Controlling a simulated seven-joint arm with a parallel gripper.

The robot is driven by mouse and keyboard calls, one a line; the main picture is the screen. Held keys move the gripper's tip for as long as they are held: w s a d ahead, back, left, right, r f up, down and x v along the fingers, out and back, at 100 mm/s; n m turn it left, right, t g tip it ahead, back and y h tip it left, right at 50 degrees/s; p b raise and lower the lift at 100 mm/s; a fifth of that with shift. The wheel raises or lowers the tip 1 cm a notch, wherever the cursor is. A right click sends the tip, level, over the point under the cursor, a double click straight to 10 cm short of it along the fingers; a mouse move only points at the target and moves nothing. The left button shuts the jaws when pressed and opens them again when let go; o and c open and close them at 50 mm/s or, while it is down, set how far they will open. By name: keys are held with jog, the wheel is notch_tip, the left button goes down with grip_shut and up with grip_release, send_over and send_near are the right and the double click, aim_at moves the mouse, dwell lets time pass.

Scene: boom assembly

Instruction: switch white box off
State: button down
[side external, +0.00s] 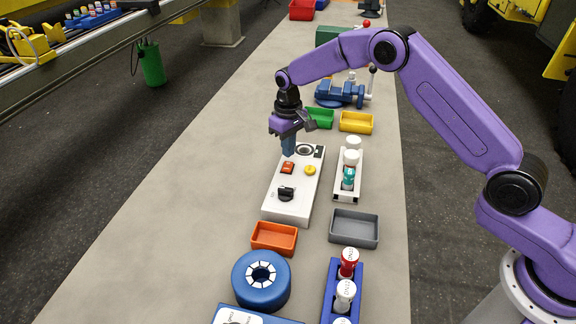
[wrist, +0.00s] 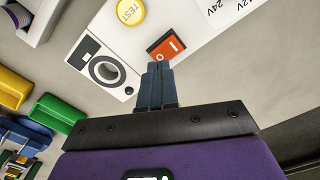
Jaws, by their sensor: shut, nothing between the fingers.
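The white box (side external: 300,205) lies flat on the long grey table in the side external view. It carries a red-orange rocker switch (side external: 288,168), a yellow button (side external: 310,170), a black knob (side external: 286,193) and a round dark socket near its far end. My gripper (side external: 288,150) is shut and empty, pointing down just above the rocker switch. In the wrist view the shut fingertips (wrist: 158,66) are at the near edge of the rocker switch (wrist: 166,45), which shows white marks. The yellow button (wrist: 130,11) reads TEST. I cannot tell whether the fingertips touch the switch.
A white rack (side external: 348,190) with capped bottles stands right of the box. An orange tray (side external: 274,238) and a grey tray (side external: 354,228) lie in front. Green (side external: 320,117) and yellow (side external: 356,122) trays and a blue vise (side external: 342,93) are behind. The table left of the box is clear.

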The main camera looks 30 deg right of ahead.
aim_at(288, 164)
jog(key=shift+r, duration=2.05)
jog(key=s+a+r+n, duration=0.15)
jog(key=s+r, duration=0.35)
jog(key=s, duration=0.5)
jog(key=s+a+r+n, duration=0.1)
jog(key=s+r+n, duration=0.3)
jog(key=s, duration=0.7)
jog(key=s+d+n, duration=0.2)
jog(key=s+d, duration=0.4)
jog(key=s, duration=0.5)
jog(key=s+d+n, duration=0.2)
jog(key=s+d, duration=0.4)
jog(key=s, duration=0.6)
jog(key=shift+s+d+r, duration=0.15)
jog(key=shift+r, duration=0.15)
